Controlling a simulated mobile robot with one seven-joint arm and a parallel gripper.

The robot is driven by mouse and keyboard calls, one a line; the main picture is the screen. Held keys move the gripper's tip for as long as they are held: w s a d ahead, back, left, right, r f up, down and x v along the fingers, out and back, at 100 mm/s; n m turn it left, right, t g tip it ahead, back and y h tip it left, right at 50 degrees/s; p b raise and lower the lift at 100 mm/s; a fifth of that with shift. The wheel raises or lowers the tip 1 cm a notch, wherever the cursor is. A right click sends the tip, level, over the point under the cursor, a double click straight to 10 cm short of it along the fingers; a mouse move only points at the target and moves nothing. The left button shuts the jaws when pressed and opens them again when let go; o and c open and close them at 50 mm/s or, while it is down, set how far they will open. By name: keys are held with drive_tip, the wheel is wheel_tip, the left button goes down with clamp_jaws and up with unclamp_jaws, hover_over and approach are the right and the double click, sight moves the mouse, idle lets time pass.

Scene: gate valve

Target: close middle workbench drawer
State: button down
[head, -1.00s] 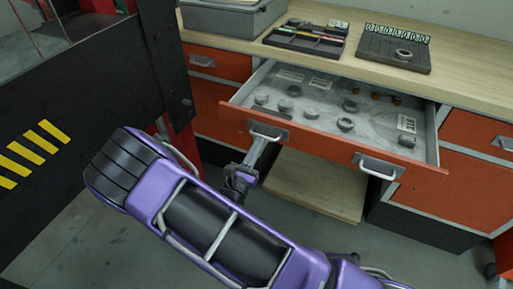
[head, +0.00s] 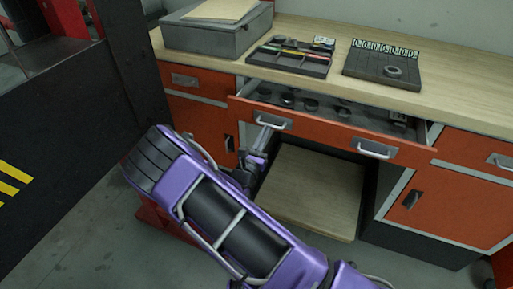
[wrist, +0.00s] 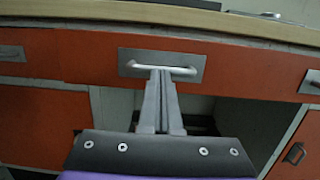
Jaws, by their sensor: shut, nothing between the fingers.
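The middle workbench drawer (head: 325,133) has an orange front with two metal handles and stands slightly open. A strip of its inside with several small parts shows behind the front in the head view. My gripper (head: 262,136) is shut and empty, with its fingertips at the drawer's left handle (head: 273,124). In the wrist view the shut fingers (wrist: 160,73) point at the handle (wrist: 178,70) on the drawer front (wrist: 240,62). I cannot tell whether the tips touch the handle or the front.
The wooden workbench top (head: 440,101) carries a grey case (head: 207,38), a tool tray (head: 290,60) and a dark block (head: 384,66). Orange cabinets flank an open bay with a low wooden shelf (head: 312,192). A dark panel (head: 50,130) stands at the left.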

drive_tip(key=f+b+x, duration=0.1)
drive_tip(key=x, duration=0.3)
drive_tip(key=b+x, duration=0.1)
drive_tip(key=x, duration=0.4)
drive_tip(key=f+x, duration=0.1)
drive_tip(key=x, duration=0.4)
drive_tip(key=shift+w+d+f+b, duration=0.2)
drive_tip(key=shift+f+b, duration=0.15)
drive_tip(key=shift+b, duration=0.05)
drive_tip(key=shift+w+r, duration=0.15)
drive_tip(key=shift+r, duration=0.1)
drive_tip(key=shift+r, duration=0.15)
